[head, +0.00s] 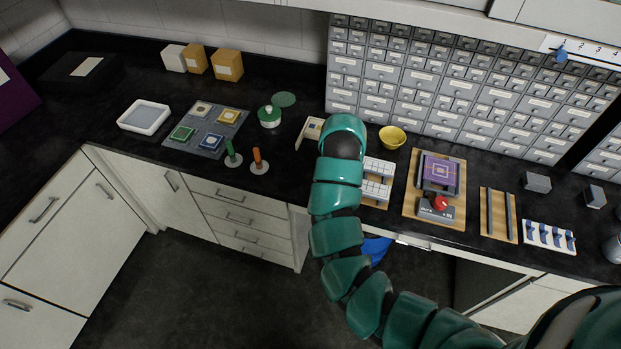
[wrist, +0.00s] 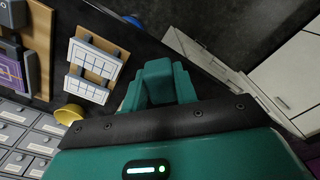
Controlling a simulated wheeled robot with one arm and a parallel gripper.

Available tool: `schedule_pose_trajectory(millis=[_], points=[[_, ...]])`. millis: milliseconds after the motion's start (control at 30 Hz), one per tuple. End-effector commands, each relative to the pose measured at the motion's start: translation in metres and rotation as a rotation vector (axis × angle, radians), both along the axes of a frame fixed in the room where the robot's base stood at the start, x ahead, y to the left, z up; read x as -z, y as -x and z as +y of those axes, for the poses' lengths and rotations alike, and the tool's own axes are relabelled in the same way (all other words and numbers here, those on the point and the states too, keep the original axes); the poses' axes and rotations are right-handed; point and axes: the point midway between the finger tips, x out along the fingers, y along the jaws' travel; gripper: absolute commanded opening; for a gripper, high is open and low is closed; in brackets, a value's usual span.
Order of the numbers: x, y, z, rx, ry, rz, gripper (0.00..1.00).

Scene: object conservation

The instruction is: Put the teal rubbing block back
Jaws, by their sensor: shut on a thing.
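In the wrist view my gripper (wrist: 160,85) is shut on a teal block (wrist: 157,74), which shows between the teal fingers. The block and fingers are close in colour, so the block's outline is hard to make out. In the head view my teal arm reaches over the counter (head: 300,190), and the gripper and block are hidden behind it. I cannot tell how high the block is above the counter. No place clearly belonging to the block can be made out.
A small beige holder (head: 310,129), white gridded blocks (head: 377,180) and a yellow bowl (head: 392,137) are close to my arm. To the left are a green lidded pot (head: 269,116), a grey panel with coloured squares (head: 211,145) and a white tray (head: 145,116). Drawer cabinets (head: 440,80) stand behind.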

Motion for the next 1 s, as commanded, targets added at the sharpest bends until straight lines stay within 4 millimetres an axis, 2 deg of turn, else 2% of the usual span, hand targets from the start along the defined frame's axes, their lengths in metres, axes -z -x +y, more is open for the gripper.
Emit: schedule_pose_trajectory(millis=[467, 1000], points=[[0.025, -0.039, 0.019, 0.004, 0.007, -0.003, 0.00], [0.039, -0.073, 0.042, 0.004, 0.004, 0.000, 0.00]])
